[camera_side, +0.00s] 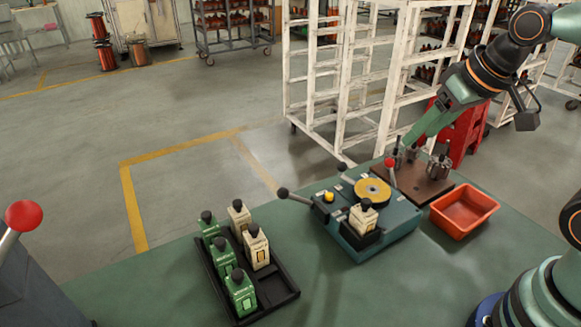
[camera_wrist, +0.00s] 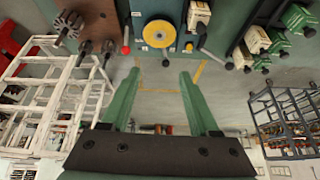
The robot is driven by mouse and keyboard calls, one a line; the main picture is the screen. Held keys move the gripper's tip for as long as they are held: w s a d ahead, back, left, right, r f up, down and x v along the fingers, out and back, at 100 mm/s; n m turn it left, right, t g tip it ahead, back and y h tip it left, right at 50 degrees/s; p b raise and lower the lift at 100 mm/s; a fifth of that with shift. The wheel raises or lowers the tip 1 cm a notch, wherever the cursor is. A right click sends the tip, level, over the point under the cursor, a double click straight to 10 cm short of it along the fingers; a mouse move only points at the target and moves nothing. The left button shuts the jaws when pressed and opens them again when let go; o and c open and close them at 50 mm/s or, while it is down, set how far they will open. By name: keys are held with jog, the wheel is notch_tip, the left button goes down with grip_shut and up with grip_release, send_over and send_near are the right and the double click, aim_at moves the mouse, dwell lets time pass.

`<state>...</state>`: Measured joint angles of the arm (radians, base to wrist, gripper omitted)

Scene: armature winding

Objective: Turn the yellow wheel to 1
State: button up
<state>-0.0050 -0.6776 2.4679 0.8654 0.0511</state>
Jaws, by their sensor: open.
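The yellow wheel (camera_side: 372,189) lies flat on top of a teal machine (camera_side: 345,243) on the green table. It also shows in the wrist view (camera_wrist: 159,33), at the top middle, with a grey hub. Any numbers on it are too small to read. My gripper (camera_wrist: 160,74) is open and empty, its two green fingers apart and below the wheel in that picture. In the side view my gripper (camera_side: 411,141) is above the brown plate, right of and higher than the wheel, not touching it.
The machine carries a red-knobbed lever (camera_side: 390,162), black-knobbed levers (camera_side: 283,192), a yellow button (camera_side: 328,197) and a cream block (camera_side: 363,217). A brown plate (camera_side: 425,190) with metal parts and an orange bin (camera_side: 464,213) stand right. A black tray (camera_side: 279,293) holds green and cream blocks.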

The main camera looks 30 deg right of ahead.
aim_at(344, 164)
jog(key=w+f+m, duration=0.1)
jog(key=w+f, duration=0.4)
jog(key=f, duration=0.1)
jog(key=w+a+f+m, duration=0.1)
jog(key=w+f+m, duration=0.1)
jog(key=w+f, duration=0.4)
jog(key=w+a+f+m, duration=0.1)
jog(key=w+f+m, duration=0.1)
jog(key=w+f, duration=0.4)
jog(key=shift+w+g, duration=0.15)
jog(key=shift+g, duration=0.15)
grip_shut()
dwell(1.2)
